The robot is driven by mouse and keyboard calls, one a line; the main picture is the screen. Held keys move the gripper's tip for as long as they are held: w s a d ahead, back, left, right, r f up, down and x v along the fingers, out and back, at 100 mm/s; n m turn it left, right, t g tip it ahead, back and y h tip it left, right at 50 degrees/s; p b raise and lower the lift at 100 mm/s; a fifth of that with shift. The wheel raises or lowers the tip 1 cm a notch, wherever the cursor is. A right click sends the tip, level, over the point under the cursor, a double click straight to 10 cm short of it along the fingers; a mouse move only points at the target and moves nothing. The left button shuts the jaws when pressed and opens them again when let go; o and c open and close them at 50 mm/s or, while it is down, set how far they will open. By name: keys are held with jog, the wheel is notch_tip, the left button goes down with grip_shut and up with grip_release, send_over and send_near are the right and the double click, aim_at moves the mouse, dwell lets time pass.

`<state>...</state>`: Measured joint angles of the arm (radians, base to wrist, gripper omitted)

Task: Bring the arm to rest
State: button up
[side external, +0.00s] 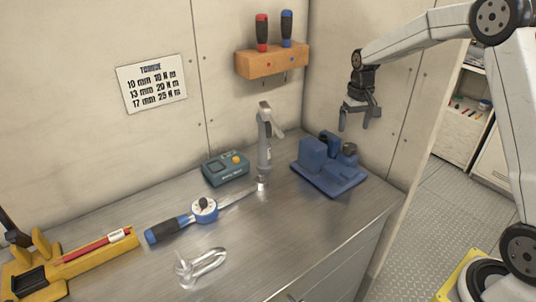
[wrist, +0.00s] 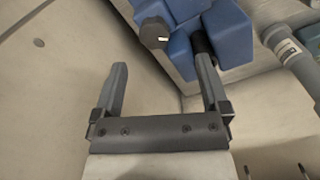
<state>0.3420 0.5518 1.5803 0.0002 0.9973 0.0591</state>
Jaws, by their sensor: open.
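My gripper (side external: 360,118) hangs open and empty in the air near the wall corner, above and a little right of the blue fixture (side external: 330,168). It is clear of the bench top. In the wrist view my gripper (wrist: 163,88) shows two spread fingers with nothing between them. The blue fixture (wrist: 226,32) with its dark knob shows beyond the fingertips there. My white arm reaches in from the right side of the side view.
On the metal bench (side external: 270,235) are a torque wrench (side external: 203,210), a teal box (side external: 226,168), a grey upright tool (side external: 264,140), a shackle (side external: 203,262) and a yellow holder (side external: 95,252). A wooden rack (side external: 272,63) holds two screwdrivers on the wall. A torque sign (side external: 152,84) hangs left.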

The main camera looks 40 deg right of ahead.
jog(key=s+a+f+n+t, duration=0.1)
jog(key=s+a+f+n, duration=0.1)
jog(key=s+a, duration=0.6)
jog(key=s+a+f+n+t, duration=0.1)
jog(key=s+a+f+n, duration=0.1)
jog(key=s+a, duration=0.6)
jog(key=s, duration=0.3)
jog(key=shift+a+f+n, duration=0.3)
jog(key=shift+a, duration=0.05)
jog(key=shift+w, duration=0.1)
dwell(0.4)
